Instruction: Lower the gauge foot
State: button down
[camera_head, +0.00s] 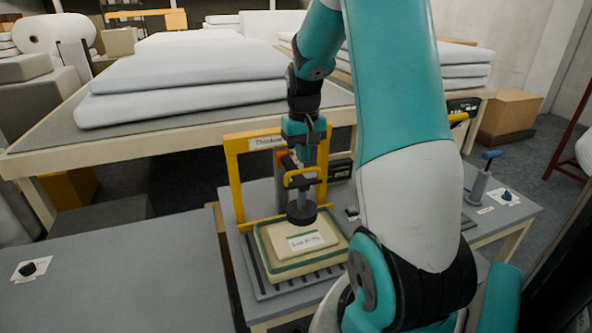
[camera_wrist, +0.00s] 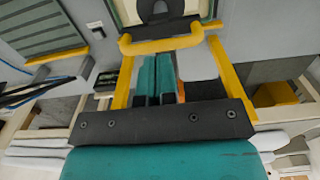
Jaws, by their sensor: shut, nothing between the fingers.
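The gauge foot (camera_head: 301,212) is a dark round disc below a yellow handle (camera_head: 302,176) on the yellow gauge frame (camera_head: 234,180). It is over a labelled cream pad (camera_head: 275,236) in a green-edged tray; I cannot tell whether it touches the pad. My gripper (camera_head: 303,162) is shut and empty, pointing down close at the handle; contact is unclear. In the wrist view the yellow handle (camera_wrist: 160,44) runs across just beyond my gripper's dark bar, and the foot (camera_wrist: 160,8) is partly cut off at the top edge.
The gauge stands on a grey table (camera_head: 232,215). White wadding sheets (camera_head: 180,85) lie on a large table behind. A side table at right bears a blue-handled device (camera_head: 482,180). A cardboard box (camera_head: 508,115) stands at back right. The left grey table (camera_head: 110,280) is mostly bare.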

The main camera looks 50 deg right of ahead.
jog(key=shift+f, duration=0.1)
jog(key=shift+f+b, duration=1.5)
jog(key=shift+f, duration=0.55)
notch_tip(320, 180, up, 7)
jog(key=p, duration=0.6)
jog(key=shift+r, duration=0.2)
jog(key=shift+f, duration=0.1)
